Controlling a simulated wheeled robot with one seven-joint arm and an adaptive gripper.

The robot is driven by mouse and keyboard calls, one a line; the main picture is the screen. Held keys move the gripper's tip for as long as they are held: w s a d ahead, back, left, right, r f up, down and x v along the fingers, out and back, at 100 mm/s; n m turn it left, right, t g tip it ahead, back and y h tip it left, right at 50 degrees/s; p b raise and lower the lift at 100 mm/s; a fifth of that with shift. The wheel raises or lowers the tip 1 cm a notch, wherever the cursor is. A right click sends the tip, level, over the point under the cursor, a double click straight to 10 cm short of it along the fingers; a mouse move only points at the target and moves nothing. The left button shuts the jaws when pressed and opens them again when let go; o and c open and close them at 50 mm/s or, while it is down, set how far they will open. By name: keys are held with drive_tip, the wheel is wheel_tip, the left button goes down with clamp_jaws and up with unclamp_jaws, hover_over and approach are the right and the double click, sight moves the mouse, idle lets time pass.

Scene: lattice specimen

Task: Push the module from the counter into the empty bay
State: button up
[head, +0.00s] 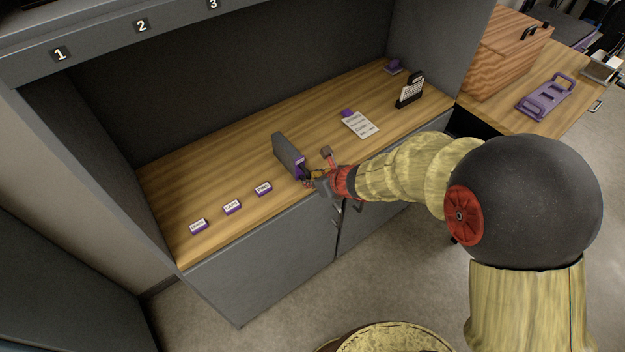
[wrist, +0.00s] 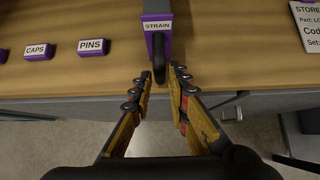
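The module (head: 287,154) is a narrow dark grey box standing on the wooden counter (head: 222,160), with a purple front end. In the wrist view, the module (wrist: 158,32) bears a STRAIN label and a black loop handle (wrist: 159,62) at the counter's front edge. My gripper (head: 311,176) is at that front end. In the wrist view, my gripper (wrist: 163,73) is open, one finger on each side of the handle's near end. I see a gap at the fingers and no clear contact. Numbers 1, 2 and 3 mark the overhead rack (head: 142,27); its bays are out of view.
Small purple-edged labels, including CAPS (head: 232,207) and PINS (head: 263,189), lie left of the module. A printed card (head: 361,125) and a black stand (head: 409,91) are to the right. A wooden box (head: 503,50) and purple carrier (head: 546,96) sit on the side table.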

clamp_jaws()
drive_tip(key=shift+r, duration=0.15)
drive_tip(key=shift+r+p, duration=2.05)
drive_tip(key=shift+r, duration=0.4)
